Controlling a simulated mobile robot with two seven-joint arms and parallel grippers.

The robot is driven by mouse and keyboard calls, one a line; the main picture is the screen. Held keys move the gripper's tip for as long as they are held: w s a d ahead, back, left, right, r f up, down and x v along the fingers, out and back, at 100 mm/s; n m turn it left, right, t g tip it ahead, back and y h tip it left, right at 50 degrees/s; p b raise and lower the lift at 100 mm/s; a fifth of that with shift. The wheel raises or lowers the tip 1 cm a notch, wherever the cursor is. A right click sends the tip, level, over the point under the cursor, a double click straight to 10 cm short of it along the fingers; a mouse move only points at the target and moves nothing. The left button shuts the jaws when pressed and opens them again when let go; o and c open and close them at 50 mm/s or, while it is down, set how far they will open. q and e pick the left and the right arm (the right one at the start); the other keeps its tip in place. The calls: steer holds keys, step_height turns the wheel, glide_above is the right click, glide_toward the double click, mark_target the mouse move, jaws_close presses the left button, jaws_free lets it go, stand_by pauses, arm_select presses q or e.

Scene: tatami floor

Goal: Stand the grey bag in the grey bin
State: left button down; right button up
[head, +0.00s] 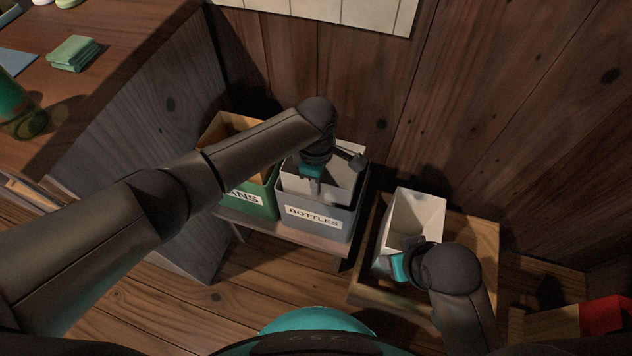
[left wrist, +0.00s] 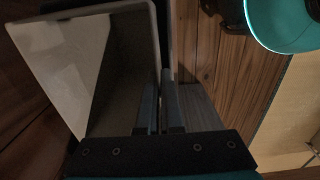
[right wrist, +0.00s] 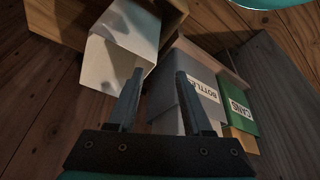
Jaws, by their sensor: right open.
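The grey bin (head: 318,217), labelled BOTTLES, stands on a low shelf in the middle of the head view. The grey bag (head: 342,158) is open-topped and looks upright inside the bin's rim; its lower part is hidden by the bin, so I cannot tell whether it rests on the bottom. My left gripper (head: 312,186) is over the bin; in the left wrist view it (left wrist: 160,90) is closed on one wall of the bag (left wrist: 85,60). My right gripper (right wrist: 158,85) is open and empty, beside the white bag (head: 418,212).
The white bag stands in a wooden crate (head: 480,240) right of the bin. A green CANS bin (head: 258,200) is directly left of the grey bin. A wooden wall rises behind. A counter (head: 110,70) is at upper left, and a red object (head: 605,315) at lower right.

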arm_select(q)
steer(key=c, duration=1.1)
jaws_free()
step_height(320, 180, up, 11)
steer(key=p, duration=0.6)
steer(key=shift+f, duration=0.1)
steer(key=shift+r+p, duration=0.4)
steer(key=shift+r, duration=0.35)
arm_select(e)
steer(key=s+d+f+g, duration=0.1)
steer(key=s+f, duration=0.4)
steer(key=f, duration=0.8)
steer(key=shift+s+d+g, duration=0.2)
steer(key=shift+d+g, duration=0.2)
steer(key=shift+d, duration=0.2)
arm_select(q)
steer(key=shift+s+d, duration=0.1)
